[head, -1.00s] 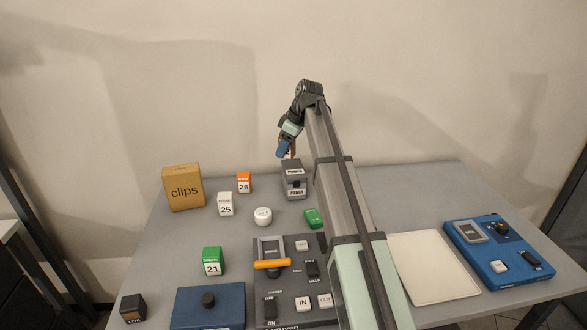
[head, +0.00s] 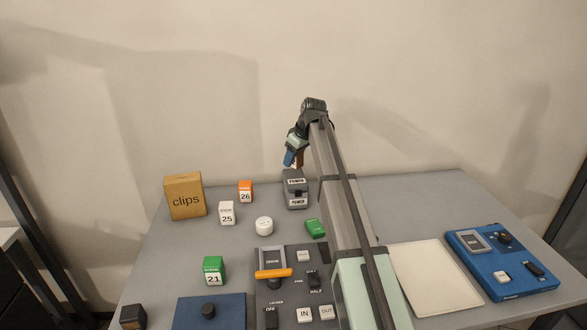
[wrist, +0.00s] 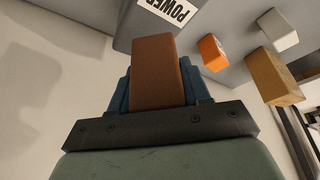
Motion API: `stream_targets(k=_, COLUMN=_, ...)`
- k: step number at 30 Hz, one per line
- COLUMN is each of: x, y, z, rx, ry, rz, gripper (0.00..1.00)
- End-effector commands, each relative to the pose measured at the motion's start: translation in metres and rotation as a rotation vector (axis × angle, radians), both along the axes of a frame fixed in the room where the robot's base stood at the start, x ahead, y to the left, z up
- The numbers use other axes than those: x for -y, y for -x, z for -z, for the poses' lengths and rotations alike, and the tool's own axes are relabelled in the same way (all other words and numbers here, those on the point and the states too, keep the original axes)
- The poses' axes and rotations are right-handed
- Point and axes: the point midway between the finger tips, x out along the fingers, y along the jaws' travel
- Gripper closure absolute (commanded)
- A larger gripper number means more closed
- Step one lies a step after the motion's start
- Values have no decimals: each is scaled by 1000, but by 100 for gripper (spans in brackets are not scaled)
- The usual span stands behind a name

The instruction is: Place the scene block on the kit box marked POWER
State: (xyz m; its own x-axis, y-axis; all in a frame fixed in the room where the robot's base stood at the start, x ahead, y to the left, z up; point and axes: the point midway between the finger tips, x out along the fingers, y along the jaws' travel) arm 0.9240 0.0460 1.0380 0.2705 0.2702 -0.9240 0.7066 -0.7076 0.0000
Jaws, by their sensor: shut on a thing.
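My gripper (head: 293,159) has blue fingers and is shut on a brown block (wrist: 156,72). The block fills the space between the fingers in the wrist view; in the head view only a small brown part (head: 300,160) shows beside the blue finger. No label shows on it, so I cannot read whether it is the scene block. The grey kit box marked POWER (head: 295,202) stands at the back of the table, just below the gripper in the head view. Its POWER label (wrist: 168,10) shows at the top of the wrist view. The block appears apart from the box.
Orange block 26 (head: 245,191), white block 25 (head: 227,213), a round white pot (head: 264,226) and the clips box (head: 185,196) stand left of the kit box. A green block (head: 316,228) lies in front. A grey control panel (head: 290,286) is nearer. My arm covers the table's middle.

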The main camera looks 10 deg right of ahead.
Motion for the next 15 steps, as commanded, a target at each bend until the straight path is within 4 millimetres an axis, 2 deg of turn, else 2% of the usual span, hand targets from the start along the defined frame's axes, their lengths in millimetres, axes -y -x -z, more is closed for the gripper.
stream_targets(k=5, x=0, y=1, z=12, rx=-1, ry=-1, rz=0, gripper=86)
stream_targets(k=11, x=0, y=1, z=36, rx=-1, ry=-1, rz=0, gripper=86)
stream_targets(k=15, x=0, y=0, z=40, rx=1, ry=0, rz=-1, gripper=86)
